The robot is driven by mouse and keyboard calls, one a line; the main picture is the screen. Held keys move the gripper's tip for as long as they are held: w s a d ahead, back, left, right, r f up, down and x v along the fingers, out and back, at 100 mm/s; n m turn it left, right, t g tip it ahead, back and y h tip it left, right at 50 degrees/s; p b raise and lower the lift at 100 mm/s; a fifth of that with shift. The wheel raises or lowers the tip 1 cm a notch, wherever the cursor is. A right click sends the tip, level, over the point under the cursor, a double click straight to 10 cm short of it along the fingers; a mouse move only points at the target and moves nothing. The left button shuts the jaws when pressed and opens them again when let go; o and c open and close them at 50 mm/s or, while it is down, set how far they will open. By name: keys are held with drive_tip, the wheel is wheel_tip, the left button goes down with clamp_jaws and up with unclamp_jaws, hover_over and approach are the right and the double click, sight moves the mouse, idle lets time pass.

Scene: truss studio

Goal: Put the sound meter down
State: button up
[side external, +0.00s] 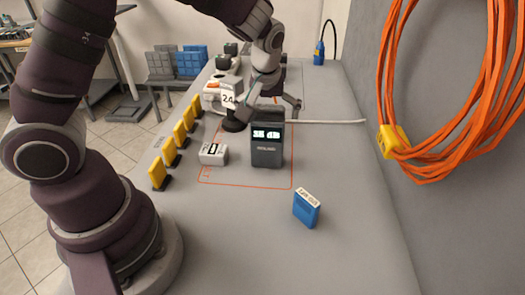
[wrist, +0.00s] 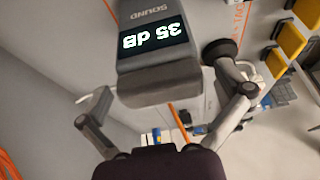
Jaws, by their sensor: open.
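The sound meter (side external: 267,145) is a dark grey box with a lit display reading 35 dB. In the side view it looks upright, with its base on the grey table inside an orange outline. It also fills the upper middle of the wrist view (wrist: 152,55), upside down there. My gripper (side external: 268,111) is at the far side of the meter's upper part in the side view. In the wrist view its open fingers (wrist: 165,90) lie to either side of the meter, with gaps showing.
Yellow markers (side external: 172,150) line the left edge. A blue box (side external: 306,208) is front right. An orange cable coil (side external: 440,100) hangs right.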

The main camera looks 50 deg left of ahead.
drive_tip(key=v, duration=1.1)
drive_tip(key=s+m+t+h, duration=0.2)
drive_tip(key=s+m+h, duration=0.1)
drive_tip(key=s+m, duration=0.6)
drive_tip(key=s, duration=0.3)
drive_tip(key=shift+s+d, duration=0.25)
drive_tip(key=shift+d, duration=0.1)
